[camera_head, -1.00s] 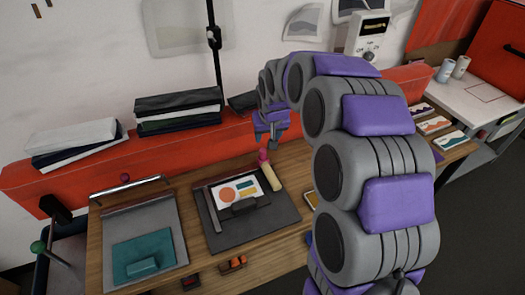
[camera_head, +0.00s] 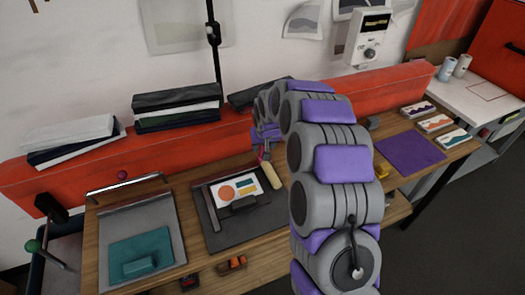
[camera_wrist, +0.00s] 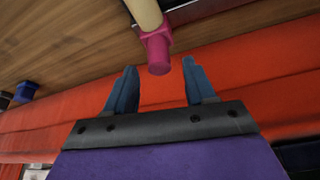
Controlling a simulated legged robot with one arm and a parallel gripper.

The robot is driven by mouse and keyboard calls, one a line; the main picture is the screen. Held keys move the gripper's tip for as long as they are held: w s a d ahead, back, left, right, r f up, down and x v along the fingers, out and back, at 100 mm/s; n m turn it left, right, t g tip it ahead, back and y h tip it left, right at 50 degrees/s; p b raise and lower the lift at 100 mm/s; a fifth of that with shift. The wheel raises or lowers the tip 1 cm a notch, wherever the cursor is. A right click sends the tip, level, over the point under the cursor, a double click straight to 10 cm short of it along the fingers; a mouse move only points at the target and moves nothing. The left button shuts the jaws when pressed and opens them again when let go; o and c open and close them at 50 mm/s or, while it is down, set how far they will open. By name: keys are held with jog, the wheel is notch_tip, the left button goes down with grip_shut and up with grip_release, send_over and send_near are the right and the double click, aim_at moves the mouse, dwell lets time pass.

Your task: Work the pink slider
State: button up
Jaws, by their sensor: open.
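A pink piece (camera_wrist: 156,50) sits on the end of a cream cylinder (camera_wrist: 144,12), between and just beyond the fingertips in the wrist view. In the head view the cylinder (camera_head: 270,174) lies at the right edge of a dark grey board (camera_head: 235,233), and the pink piece is largely covered by my gripper (camera_head: 263,146). In the wrist view my gripper (camera_wrist: 158,85) has its two blue fingers apart and empty.
A grey board with a teal block (camera_head: 140,264) lies at the left. A card with coloured shapes (camera_head: 237,189) lies on the dark board. A red rail (camera_head: 62,170) runs behind the wooden table. A purple mat (camera_head: 411,152) lies at the right.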

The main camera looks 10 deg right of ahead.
aim_at(263, 148)
jog(key=shift+x, duration=1.9)
grip_shut()
